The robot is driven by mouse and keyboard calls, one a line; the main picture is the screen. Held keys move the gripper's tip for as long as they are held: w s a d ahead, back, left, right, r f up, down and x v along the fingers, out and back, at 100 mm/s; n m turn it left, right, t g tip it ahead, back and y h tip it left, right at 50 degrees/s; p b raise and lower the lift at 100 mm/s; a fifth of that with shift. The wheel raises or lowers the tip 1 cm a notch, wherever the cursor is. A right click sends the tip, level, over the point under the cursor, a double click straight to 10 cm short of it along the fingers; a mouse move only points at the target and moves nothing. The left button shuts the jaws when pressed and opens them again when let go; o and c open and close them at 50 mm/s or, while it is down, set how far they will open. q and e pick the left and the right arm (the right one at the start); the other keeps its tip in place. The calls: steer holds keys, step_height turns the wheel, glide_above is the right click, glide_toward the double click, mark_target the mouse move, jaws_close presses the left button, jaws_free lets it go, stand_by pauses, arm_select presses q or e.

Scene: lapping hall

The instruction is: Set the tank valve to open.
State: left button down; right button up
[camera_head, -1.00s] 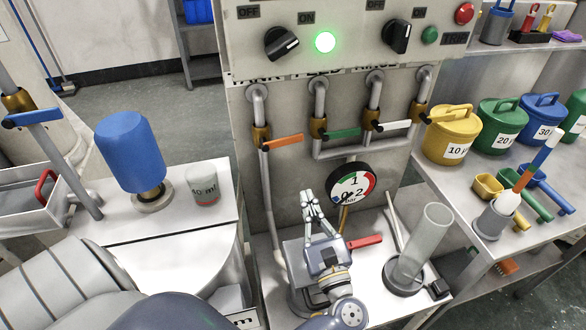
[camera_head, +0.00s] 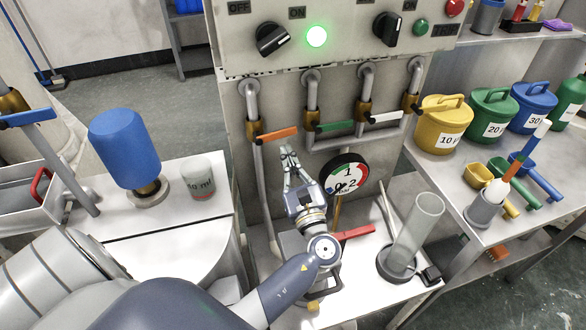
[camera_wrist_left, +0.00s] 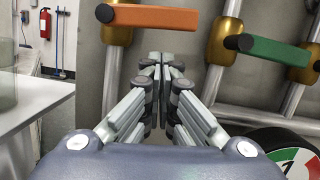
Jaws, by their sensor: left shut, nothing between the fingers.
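Several pipe valves with coloured levers line the panel wall: an orange lever (camera_head: 275,134), a green lever (camera_head: 336,126) and a white lever (camera_head: 385,117), all roughly level. A blue lever (camera_head: 25,119) is on a pipe at the far left, and a red lever (camera_head: 357,232) is low on the bench. I cannot read which is the tank valve. My left gripper (camera_head: 287,150) is shut and empty just below the orange lever. In the left wrist view, its fingertips (camera_wrist_left: 162,62) point between the orange lever (camera_wrist_left: 155,19) and the green lever (camera_wrist_left: 268,50). It appears apart from both.
A pressure gauge (camera_head: 344,174) is right of my gripper. A glass cylinder (camera_head: 414,230) stands on the bench. A blue tank (camera_head: 124,148) and a beaker (camera_head: 199,180) stand left. Coloured canisters, one yellow (camera_head: 443,124), fill the right-hand table. Knobs and a lit green lamp (camera_head: 316,37) are above.

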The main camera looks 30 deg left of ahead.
arm_select(q)
steer(key=shift+s+r, duration=0.1)
steer(key=shift+r, duration=0.7)
arm_select(e)
steer(key=shift+d+r, duration=0.35)
steer(key=shift+r, duration=0.05)
arm_select(q)
steer(key=shift+a, duration=0.15)
arm_select(e)
steer(key=shift+d, duration=0.2)
